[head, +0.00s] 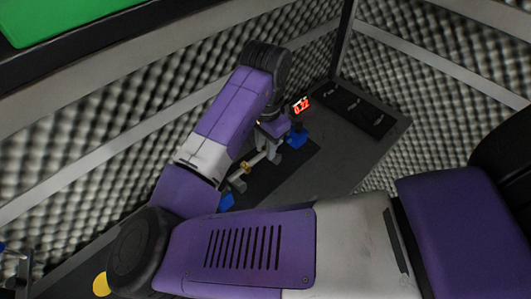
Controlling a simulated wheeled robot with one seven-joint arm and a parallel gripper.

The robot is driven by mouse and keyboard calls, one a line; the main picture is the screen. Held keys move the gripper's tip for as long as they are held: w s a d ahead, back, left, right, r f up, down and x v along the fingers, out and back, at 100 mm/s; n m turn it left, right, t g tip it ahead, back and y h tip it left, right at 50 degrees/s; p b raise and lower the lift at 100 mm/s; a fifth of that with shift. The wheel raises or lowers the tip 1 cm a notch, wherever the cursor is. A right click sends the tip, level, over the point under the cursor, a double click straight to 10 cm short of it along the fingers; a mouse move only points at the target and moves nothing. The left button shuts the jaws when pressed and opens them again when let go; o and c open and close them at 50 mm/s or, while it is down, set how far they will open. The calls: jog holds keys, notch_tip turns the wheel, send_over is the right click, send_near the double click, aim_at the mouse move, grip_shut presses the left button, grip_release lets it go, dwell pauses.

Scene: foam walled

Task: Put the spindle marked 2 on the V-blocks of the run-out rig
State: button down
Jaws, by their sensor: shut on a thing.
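My gripper (270,144) hangs over a dark mat at the foot of my purple arm, and its jaws are small and partly hidden here. It is shut on a pale, thin spindle (257,158) that slants down to the left and has a brass-coloured part. No number can be read on the spindle. Blue supports, seemingly of the run-out rig, show near the gripper on its right (297,137) and at the lower left (227,201). I cannot tell whether the spindle touches them. A red lit readout (301,106) stands above the right blue part.
A black tray (350,106) with several slots lies at the bench's back right. The grey bench (335,165) is bare to the right of the mat. Foam walls (120,135) with pale rails close in behind. A yellow disc (101,284) shows at the lower left.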

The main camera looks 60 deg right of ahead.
jog(key=shift+f, duration=1.6)
jog(key=shift+f, duration=0.15)
jog(key=c, duration=1.2)
grip_release()
